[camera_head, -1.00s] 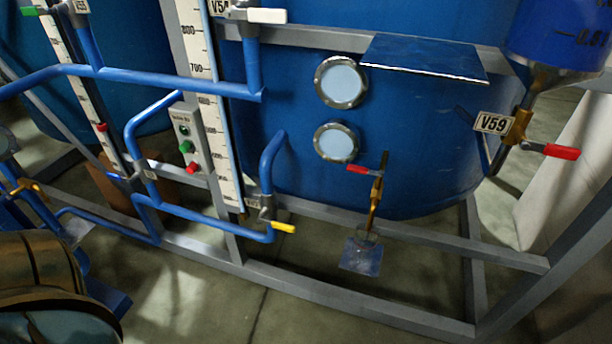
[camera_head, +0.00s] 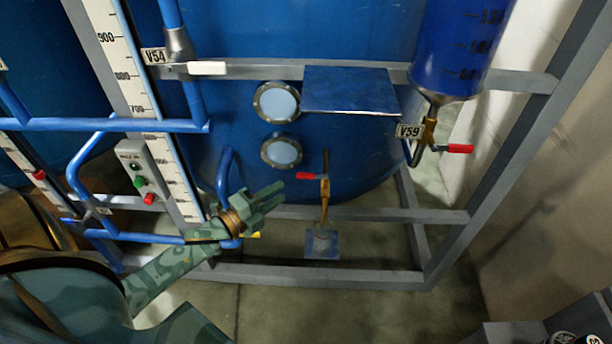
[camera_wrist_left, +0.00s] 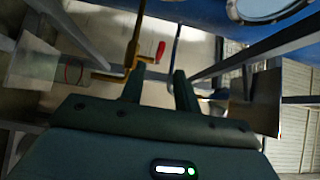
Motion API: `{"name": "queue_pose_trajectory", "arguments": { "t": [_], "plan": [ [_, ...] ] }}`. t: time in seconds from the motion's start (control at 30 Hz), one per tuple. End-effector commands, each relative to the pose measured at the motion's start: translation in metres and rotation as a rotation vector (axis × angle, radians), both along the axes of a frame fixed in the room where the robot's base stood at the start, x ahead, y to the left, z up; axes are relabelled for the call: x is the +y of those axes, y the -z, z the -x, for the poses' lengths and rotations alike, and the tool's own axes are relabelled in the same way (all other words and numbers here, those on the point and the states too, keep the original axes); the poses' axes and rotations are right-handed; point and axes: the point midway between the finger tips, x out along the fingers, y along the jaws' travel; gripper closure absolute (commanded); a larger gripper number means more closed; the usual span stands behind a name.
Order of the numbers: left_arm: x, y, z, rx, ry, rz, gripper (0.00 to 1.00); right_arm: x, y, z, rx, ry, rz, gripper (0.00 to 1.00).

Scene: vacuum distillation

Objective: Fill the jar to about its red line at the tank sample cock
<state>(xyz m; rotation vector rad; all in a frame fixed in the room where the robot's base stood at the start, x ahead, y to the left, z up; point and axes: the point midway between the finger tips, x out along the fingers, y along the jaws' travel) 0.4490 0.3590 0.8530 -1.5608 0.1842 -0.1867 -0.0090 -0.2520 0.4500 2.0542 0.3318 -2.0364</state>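The tank sample cock (camera_head: 324,186) is a brass valve and downward spout with a red lever (camera_head: 308,176), low on the front of the blue tank. A small clear jar (camera_head: 321,240) stands below the spout on a small shelf (camera_head: 322,254). I cannot tell the jar's liquid level. My left gripper (camera_head: 280,194) is open and empty, left of the cock and apart from it; its two fingers also show spread in the left wrist view (camera_wrist_left: 159,72).
A grey frame rail (camera_head: 400,215) runs behind the spout. A flat shelf (camera_head: 350,90) juts out above the cock. Valve V59 (camera_head: 429,132) hangs at right under a blue cylinder. Blue pipes (camera_head: 80,170) and a button box (camera_head: 142,172) are at left. Floor in front is clear.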

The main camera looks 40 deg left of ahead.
Motion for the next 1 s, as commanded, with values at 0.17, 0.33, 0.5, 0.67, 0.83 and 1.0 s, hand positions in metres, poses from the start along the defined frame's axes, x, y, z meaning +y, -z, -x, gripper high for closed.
{"name": "queue_pose_trajectory", "arguments": {
  "t": [0.17,0.33,0.5,0.67,0.83,1.0],
  "plan": [
    [-0.011,0.001,-0.046,-0.002,0.0,0.0,0.68,0.0,0.009,0.003,0.007,0.0,0.0,0.64],
    [-0.018,0.001,-0.077,0.0,-0.001,0.002,0.68,0.0,0.014,0.005,0.012,0.0,0.0,0.64],
    [-0.022,0.001,-0.093,0.002,-0.001,0.003,0.68,0.0,0.016,0.006,0.014,0.0,0.0,0.64],
    [-0.023,0.0,-0.097,0.003,-0.001,0.002,0.68,0.0,0.016,0.006,0.015,0.0,0.001,0.64],
    [-0.023,0.0,-0.097,0.003,-0.001,0.002,0.68,0.0,0.016,0.006,0.014,0.0,0.0,0.64],
    [-0.023,0.0,-0.097,0.003,-0.001,0.002,1.0,0.0,0.016,0.006,0.014,0.0,-0.001,0.64]
  ]
}}
